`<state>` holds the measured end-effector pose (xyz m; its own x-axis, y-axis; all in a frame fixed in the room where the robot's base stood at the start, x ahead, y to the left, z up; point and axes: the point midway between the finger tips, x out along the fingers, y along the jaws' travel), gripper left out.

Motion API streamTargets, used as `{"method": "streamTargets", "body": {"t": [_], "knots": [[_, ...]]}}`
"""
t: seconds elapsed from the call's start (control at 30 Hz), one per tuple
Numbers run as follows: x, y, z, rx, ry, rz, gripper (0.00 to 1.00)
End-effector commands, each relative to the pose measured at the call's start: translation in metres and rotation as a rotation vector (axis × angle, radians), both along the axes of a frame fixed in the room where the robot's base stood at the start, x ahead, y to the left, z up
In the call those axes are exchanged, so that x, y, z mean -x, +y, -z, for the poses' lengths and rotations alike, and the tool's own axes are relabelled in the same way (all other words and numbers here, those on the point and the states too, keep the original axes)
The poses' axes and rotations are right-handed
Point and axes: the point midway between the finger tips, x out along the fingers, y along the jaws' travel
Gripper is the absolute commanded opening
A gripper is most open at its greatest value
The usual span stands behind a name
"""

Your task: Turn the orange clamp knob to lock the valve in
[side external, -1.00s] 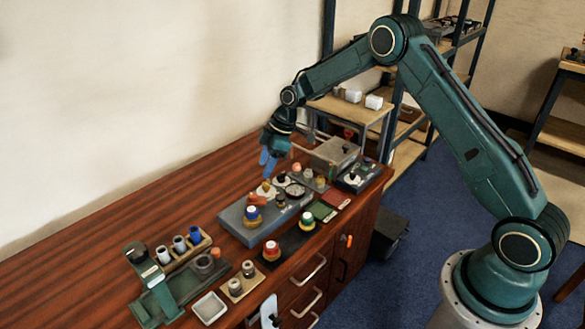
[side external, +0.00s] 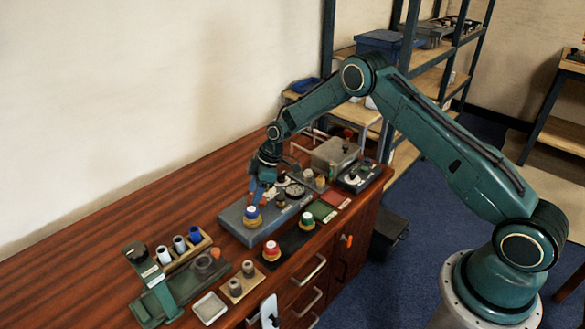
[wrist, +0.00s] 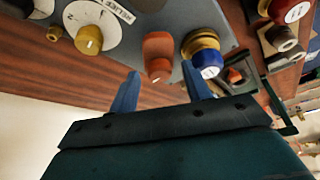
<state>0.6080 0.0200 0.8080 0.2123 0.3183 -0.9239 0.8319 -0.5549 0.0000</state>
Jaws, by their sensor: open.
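The orange clamp knob (wrist: 158,55) stands on the grey plate in the wrist view, upper middle. My gripper (wrist: 161,72) is open, with its two blue fingers apart on either side of the knob's near end; I cannot tell whether they touch it. A brass valve with a blue cap (wrist: 203,58) sits just right of the knob. In the side view my gripper (side external: 259,188) is low over the grey fixture plate (side external: 231,222), and its fingers mostly hide the knob. The blue-capped valve (side external: 251,215) stands on that plate in front of the fingers.
Red-capped (side external: 272,250) and green-capped (side external: 307,220) valves stand on a dark mat nearby. White dials with a brass knob (wrist: 89,40) lie left of the orange knob in the wrist view. A grey box (side external: 334,152) stands behind. The wooden bench is bare toward the wall.

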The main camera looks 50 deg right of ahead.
Motion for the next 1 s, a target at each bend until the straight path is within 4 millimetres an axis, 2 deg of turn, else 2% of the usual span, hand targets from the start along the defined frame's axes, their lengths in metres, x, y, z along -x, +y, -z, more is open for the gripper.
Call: {"method": "streamTargets", "body": {"t": [0.13, 0.3, 0.37, 0.77, 1.0], "knots": [[0.0, -0.0001, -0.0002, 0.0, 0.0, 0.0, 0.47], [0.0, -0.0002, -0.0003, 0.0, 0.0, 0.0, 0.13], [0.0, -0.0002, -0.0004, 0.0, 0.0, 0.0, 0.04], [0.0006, 0.0003, -0.0008, 0.0, 0.0, 0.047, 0.04], [0.0016, 0.0012, -0.0009, 0.0, 0.0, 0.169, 0.04]]}}
